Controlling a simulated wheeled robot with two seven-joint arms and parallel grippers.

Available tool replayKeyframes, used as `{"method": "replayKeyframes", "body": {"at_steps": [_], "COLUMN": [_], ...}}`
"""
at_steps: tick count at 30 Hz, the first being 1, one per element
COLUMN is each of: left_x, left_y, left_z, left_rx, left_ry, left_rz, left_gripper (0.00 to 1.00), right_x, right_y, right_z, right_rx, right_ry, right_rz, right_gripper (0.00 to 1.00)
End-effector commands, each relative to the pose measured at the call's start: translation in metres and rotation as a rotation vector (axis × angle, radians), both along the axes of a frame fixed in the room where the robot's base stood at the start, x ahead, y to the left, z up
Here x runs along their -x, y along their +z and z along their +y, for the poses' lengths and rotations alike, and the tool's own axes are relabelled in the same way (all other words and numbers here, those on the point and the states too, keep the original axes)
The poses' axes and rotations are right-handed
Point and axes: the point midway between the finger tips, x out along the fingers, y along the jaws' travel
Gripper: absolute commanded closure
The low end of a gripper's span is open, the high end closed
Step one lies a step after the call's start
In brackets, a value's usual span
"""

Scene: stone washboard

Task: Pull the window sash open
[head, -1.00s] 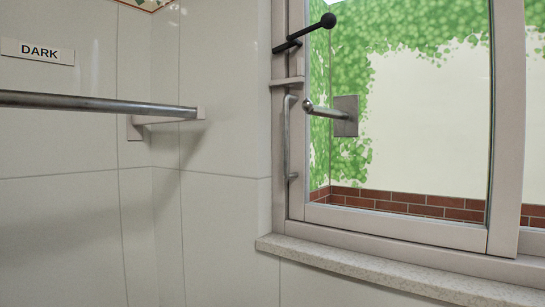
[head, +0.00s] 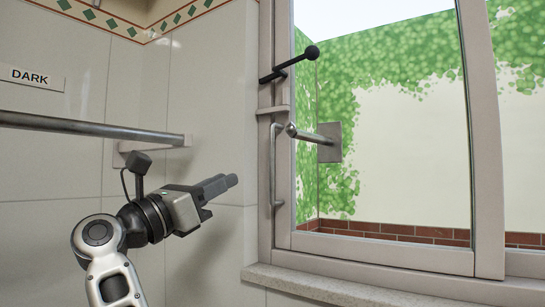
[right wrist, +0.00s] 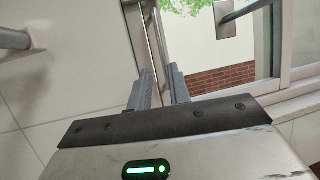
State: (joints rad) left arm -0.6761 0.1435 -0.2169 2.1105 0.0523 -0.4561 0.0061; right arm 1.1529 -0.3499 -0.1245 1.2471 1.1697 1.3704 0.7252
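The window sash (head: 284,215) has a pale frame around clear glass and stands in the right half of the head view. A slim vertical pull handle (head: 274,165) is on its left upright. A dark lever with a ball knob (head: 311,52) sits above it. My right gripper (head: 230,183) is left of the pull handle in the head view, pointing toward it, with a gap between them. In the right wrist view its two fingers (right wrist: 161,72) are apart with nothing between them; the window's upright parts show beyond the tips. My left gripper is not in view.
A metal rail (head: 90,125) runs along the tiled wall on the left, ending at a bracket. A stone sill (head: 370,287) juts out below the window. A metal bar on a plate (head: 330,145) shows beside the sash's left edge. A "DARK" label (head: 32,78) is on the wall.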

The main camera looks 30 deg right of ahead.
Motion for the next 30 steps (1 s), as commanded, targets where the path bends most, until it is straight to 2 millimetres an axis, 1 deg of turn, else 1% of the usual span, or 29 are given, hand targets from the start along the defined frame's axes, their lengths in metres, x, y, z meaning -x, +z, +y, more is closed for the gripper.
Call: {"method": "replayKeyframes", "body": {"at_steps": [1,9,16,21,25,30], "left_x": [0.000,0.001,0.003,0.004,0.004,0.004], "left_y": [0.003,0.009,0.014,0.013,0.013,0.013], "left_z": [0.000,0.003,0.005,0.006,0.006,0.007], "left_rx": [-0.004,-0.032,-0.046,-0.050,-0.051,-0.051], "left_ry": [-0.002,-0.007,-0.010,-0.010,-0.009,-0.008], "left_rz": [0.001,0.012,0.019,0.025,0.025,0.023], "left_gripper": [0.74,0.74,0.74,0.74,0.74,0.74], "right_x": [-0.001,-0.011,-0.019,-0.023,-0.024,-0.024], "right_y": [0.007,0.031,0.047,0.052,0.054,0.053], "right_z": [-0.011,-0.065,-0.104,-0.120,-0.125,-0.126], "right_rx": [0.001,0.004,0.004,0.004,0.004,0.004], "right_ry": [-0.005,-0.008,-0.005,-0.004,-0.003,-0.002], "right_rz": [-0.002,-0.001,0.000,0.000,0.000,0.001], "right_gripper": [0.81,0.81,0.81,0.81,0.81,0.81]}}
